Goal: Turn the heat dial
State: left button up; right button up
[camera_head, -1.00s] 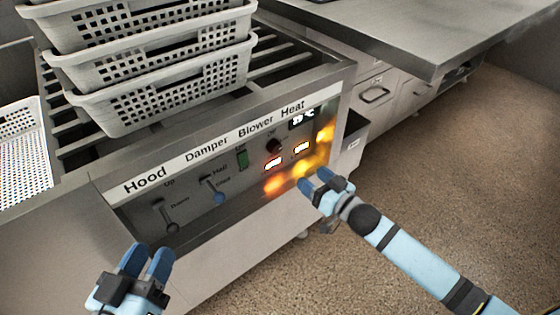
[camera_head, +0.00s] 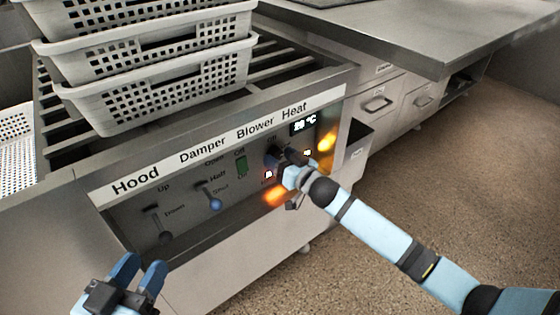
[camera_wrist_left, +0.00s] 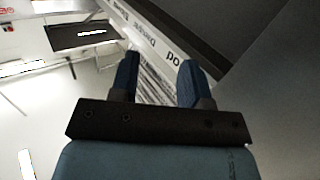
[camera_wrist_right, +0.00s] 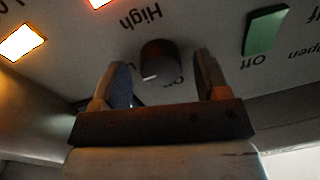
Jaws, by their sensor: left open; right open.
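The heat dial is a dark round knob on the control panel (camera_head: 237,200), under the "Heat" label. In the right wrist view the dial (camera_wrist_right: 160,60) stands between "High" and "Off" markings. My left gripper (camera_head: 137,272) is open and empty, low at the left, below the panel.
A lit temperature display (camera_head: 304,123) sits above the dial. A green blower switch (camera_head: 242,165) and damper lever (camera_head: 214,203) are to the left, with the hood lever (camera_head: 164,237) beyond. Stacked perforated baskets (camera_head: 150,100) stand on the grate. Orange glows show around the dial area.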

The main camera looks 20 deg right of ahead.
jog(key=shift+w, duration=0.1)
jog(key=shift+c, duration=0.4)
jog(key=c, duration=0.8)
jog(key=shift+c, duration=0.2)
jog(key=shift+r+p, duration=0.1)
jog(key=shift+p, duration=0.2)
